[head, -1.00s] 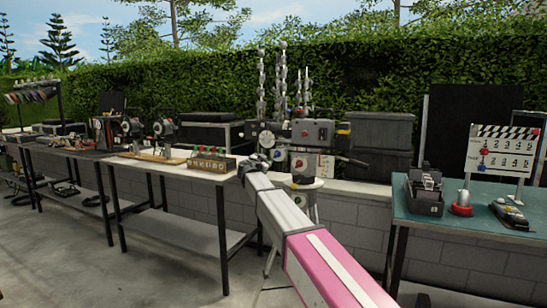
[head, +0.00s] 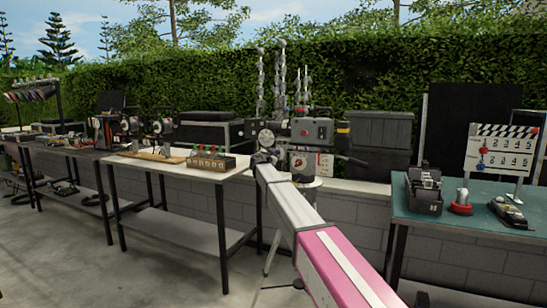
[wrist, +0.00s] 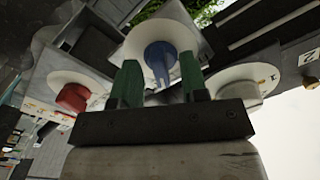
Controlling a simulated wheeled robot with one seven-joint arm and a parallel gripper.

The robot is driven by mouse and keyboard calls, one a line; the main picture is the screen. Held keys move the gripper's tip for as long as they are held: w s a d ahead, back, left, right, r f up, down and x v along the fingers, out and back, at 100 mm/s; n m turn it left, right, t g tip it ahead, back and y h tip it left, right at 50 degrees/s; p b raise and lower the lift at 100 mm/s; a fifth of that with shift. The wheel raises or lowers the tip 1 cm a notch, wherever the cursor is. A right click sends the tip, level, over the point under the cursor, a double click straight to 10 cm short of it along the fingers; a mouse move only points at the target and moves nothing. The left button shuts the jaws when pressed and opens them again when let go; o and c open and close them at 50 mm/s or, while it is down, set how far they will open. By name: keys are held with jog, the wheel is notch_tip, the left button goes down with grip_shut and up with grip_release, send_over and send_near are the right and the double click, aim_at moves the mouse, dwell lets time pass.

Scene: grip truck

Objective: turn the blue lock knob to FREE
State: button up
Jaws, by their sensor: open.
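The blue lock knob (wrist: 158,62) sits on a round white dial plate (wrist: 190,32) in the upper middle of the wrist view. My gripper (wrist: 160,76) is open, with one green fingertip on each side of the knob in the picture. I cannot tell whether either finger touches it. The lettering on this dial is not readable, so the knob's setting cannot be told. In the head view my arm reaches to the grey camera head on a tripod (head: 310,131); the blue knob cannot be made out there.
In the wrist view a red knob (wrist: 73,97) on a white dial is at the left and a pale knob (wrist: 243,93) on another dial at the right, both close to my fingers. A white-topped table (head: 140,166) stands left of the tripod, a green-topped table (head: 445,222) right.

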jog(key=shift+c, duration=0.3)
grip_shut()
jog(key=n, duration=1.1)
jog(key=shift+s+d+n, duration=0.1)
jog(key=shift+d+n, duration=0.1)
jog(key=shift+n, duration=0.2)
dwell(0.4)
jog(key=shift+o, duration=0.3)
grip_release()
